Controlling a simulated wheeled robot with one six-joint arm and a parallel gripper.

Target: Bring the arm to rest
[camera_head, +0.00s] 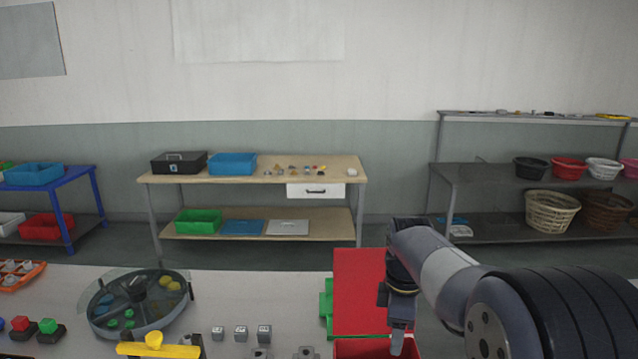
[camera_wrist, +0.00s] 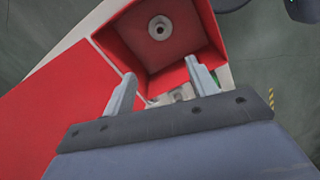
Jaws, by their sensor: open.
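My arm reaches in from the right in the head view, and my gripper (camera_head: 397,340) points down over the red box (camera_head: 362,347). In the wrist view my gripper (camera_wrist: 162,82) has its two fingers spread apart with nothing between them. The red box (camera_wrist: 125,43) lies beyond the fingertips, with a round grey metal part (camera_wrist: 159,27) on its floor. The box's red lid (camera_head: 372,285) stands open behind it. Whether the fingertips are inside the box or just above it is hard to tell.
A green piece (camera_head: 326,308) sits beside the lid. Left on the light table are a round divided tray (camera_head: 138,302), a yellow handle (camera_head: 158,347) and several small metal blocks (camera_head: 241,333). A wooden bench (camera_head: 258,172) and a grey shelf (camera_head: 510,179) stand farther back.

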